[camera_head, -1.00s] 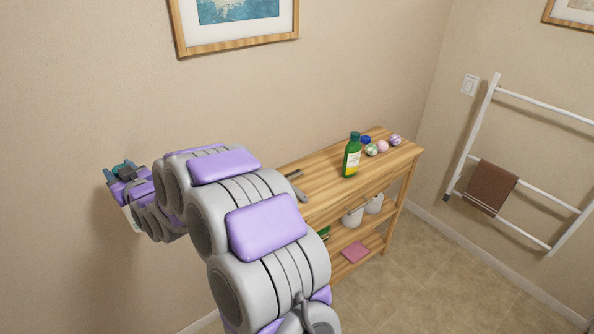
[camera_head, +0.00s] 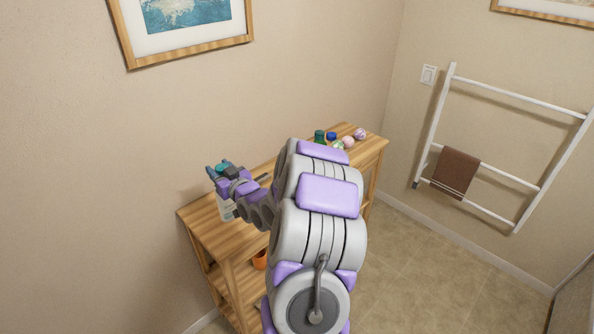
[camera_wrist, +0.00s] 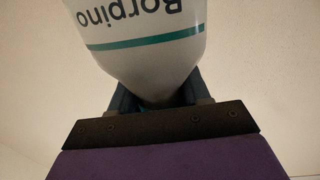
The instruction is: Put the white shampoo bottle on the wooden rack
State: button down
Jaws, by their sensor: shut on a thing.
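The white shampoo bottle (camera_head: 227,207) hangs below my gripper (camera_head: 222,172), which is shut on it. In the wrist view the bottle (camera_wrist: 150,55) has a teal stripe and the upside-down word "Borpino", and it narrows toward the jaws. The wooden rack (camera_head: 226,240) stands along the wall. In the head view the bottle overlaps the left part of the rack's top; I cannot tell whether its base touches it. My arm hides the middle of the rack.
A green bottle (camera_head: 319,137), a blue-capped item (camera_head: 331,136) and several small balls (camera_head: 348,142) sit at the rack's far right end. An orange item (camera_head: 260,260) is on a lower shelf. The top's left end looks bare. A white towel ladder (camera_head: 437,125) leans at right.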

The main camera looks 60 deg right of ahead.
jog(key=s+d+f+h, duration=0.2)
jog(key=s+d, duration=0.4)
jog(key=s, duration=0.4)
jog(key=w+a+f+b, duration=0.1)
jog(key=w+a+f, duration=0.1)
jog(key=w, duration=0.5)
jog(key=w+a+f+m+b, duration=0.1)
jog(key=w+a+f+b, duration=0.1)
jog(key=w+a, duration=0.2)
jog(key=w, duration=0.3)
jog(key=shift+w+a+f+g, duration=0.2)
jog(key=shift+f+g, duration=0.1)
jog(key=shift+f, duration=0.1)
jog(key=c, duration=0.9)
grip_release()
jog(key=o, duration=0.4)
jog(key=shift+a, duration=0.3)
